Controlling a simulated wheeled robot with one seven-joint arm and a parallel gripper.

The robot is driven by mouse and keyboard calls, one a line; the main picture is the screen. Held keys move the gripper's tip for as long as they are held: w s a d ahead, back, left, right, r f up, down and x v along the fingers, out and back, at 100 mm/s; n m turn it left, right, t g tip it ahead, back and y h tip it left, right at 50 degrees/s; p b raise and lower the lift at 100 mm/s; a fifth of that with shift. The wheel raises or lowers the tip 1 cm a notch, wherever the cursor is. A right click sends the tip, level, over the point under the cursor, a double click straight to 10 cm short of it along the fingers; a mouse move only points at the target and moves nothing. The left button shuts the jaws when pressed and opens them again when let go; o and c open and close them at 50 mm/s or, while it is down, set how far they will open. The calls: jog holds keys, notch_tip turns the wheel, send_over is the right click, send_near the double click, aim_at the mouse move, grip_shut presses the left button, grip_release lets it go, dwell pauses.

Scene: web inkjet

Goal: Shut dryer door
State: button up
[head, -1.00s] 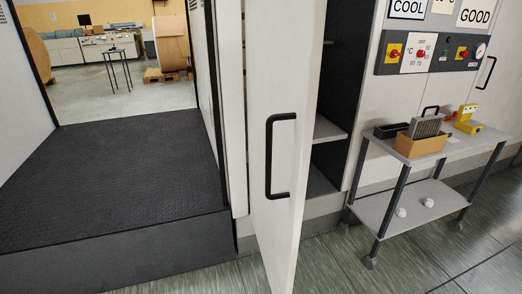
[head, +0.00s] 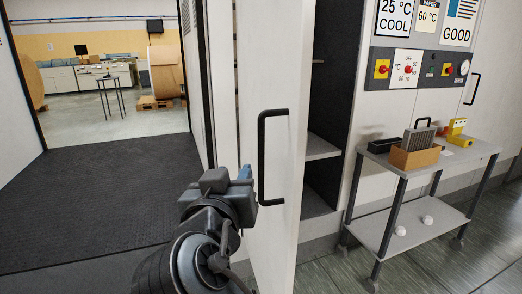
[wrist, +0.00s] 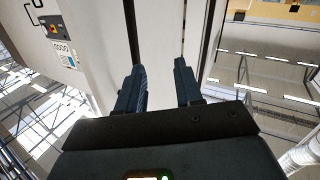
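The dryer door (head: 281,150) is a tall pale panel standing ajar in the head view, with dark shelves (head: 322,148) showing to its right. Its black bar handle (head: 261,158) is upright on the face towards me. My gripper (head: 243,174) is just left of the handle, apart from it as far as I can tell; its far end is partly hidden by my wrist. In the wrist view my gripper (wrist: 158,85) has its two blue fingers spread apart with nothing between them. The pale panel (wrist: 95,45) fills the area beyond the fingers.
A grey trolley (head: 425,165) with a brown box (head: 415,157) and a yellow device (head: 456,133) stands at the right. A control panel (head: 420,69) is on the wall above it. A dark ribbed floor (head: 90,200) lies open at the left.

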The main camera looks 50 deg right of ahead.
aim_at(260, 138)
jog(key=shift+w+d+r+m+g+h, duration=0.15)
jog(key=shift+d+r+m+g+h, duration=0.35)
jog(key=shift+d, duration=1)
jog(key=shift+w+d+r+m+g+h, duration=0.15)
jog(key=shift+d+r+m+g, duration=0.4)
jog(key=shift+d+r+m, duration=0.7)
jog(key=shift+w+d+r+m+g+h, duration=0.1)
jog(key=shift+d+r+m+g+h, duration=0.4)
jog(key=shift+d, duration=1.3)
jog(key=shift+f, duration=0.1)
jog(key=shift+c, duration=0.4)
grip_shut()
